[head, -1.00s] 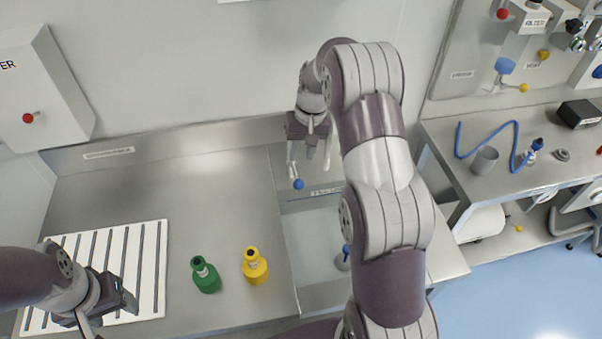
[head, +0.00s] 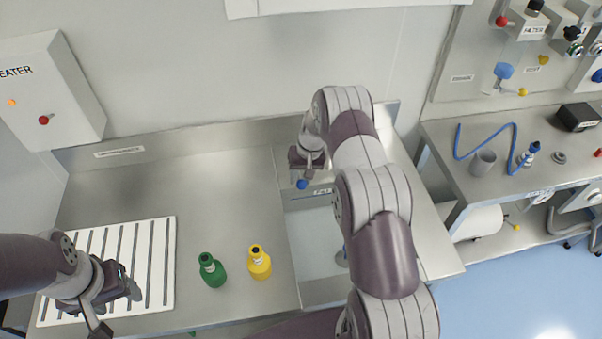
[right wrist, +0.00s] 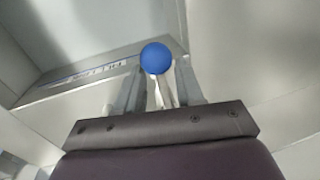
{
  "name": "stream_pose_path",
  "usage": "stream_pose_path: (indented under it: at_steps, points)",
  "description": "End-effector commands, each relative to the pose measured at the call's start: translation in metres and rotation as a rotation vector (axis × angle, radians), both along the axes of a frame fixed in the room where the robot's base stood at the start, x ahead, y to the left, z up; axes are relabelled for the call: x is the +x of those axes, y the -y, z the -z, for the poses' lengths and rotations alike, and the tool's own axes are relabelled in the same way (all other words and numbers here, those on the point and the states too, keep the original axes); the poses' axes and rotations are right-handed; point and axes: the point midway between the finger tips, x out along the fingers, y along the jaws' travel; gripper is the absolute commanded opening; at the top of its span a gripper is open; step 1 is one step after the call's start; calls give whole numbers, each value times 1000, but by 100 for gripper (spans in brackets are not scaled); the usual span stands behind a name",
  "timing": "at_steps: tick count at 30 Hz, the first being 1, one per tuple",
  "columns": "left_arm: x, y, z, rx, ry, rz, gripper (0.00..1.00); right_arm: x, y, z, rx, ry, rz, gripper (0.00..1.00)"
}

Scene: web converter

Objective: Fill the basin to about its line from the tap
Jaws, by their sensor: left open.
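The basin (head: 318,292) is a steel sink sunk in the counter, partly hidden behind my right arm. A blue line with a label (right wrist: 85,76) runs along its wall in the right wrist view. I cannot tell any water level. A tap lever with a blue ball knob (head: 302,184) stands over the basin's back; the knob also shows in the right wrist view (right wrist: 156,58). My right gripper (right wrist: 160,82) is at the lever, a finger on each side, with gaps visible between. My left gripper (head: 118,308) is open and empty above the white rack.
A green bottle (head: 212,271) and a yellow bottle (head: 259,263) stand left of the basin. A slatted white rack (head: 165,265) lies at the left. A heater box (head: 50,90) hangs on the wall. The counter behind the bottles is clear.

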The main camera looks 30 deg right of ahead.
Motion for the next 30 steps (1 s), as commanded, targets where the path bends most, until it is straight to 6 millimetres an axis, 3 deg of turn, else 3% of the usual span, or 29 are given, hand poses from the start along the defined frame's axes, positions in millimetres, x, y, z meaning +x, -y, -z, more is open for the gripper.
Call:
stream_pose_path:
  at_steps: [4,7,8,30]
  points:
    - [0,0,1,0,0,0,59,0,0,0,0,1,0,37]
    - [0,0,1,0,0,0,59,0,0,0,0,1,0,4]
    - [0,0,1,0,0,0,59,0,0,0,0,0,0,0]
    - [0,0,1,0,0,0,59,-7,-2,5,7,-21,-3,0]
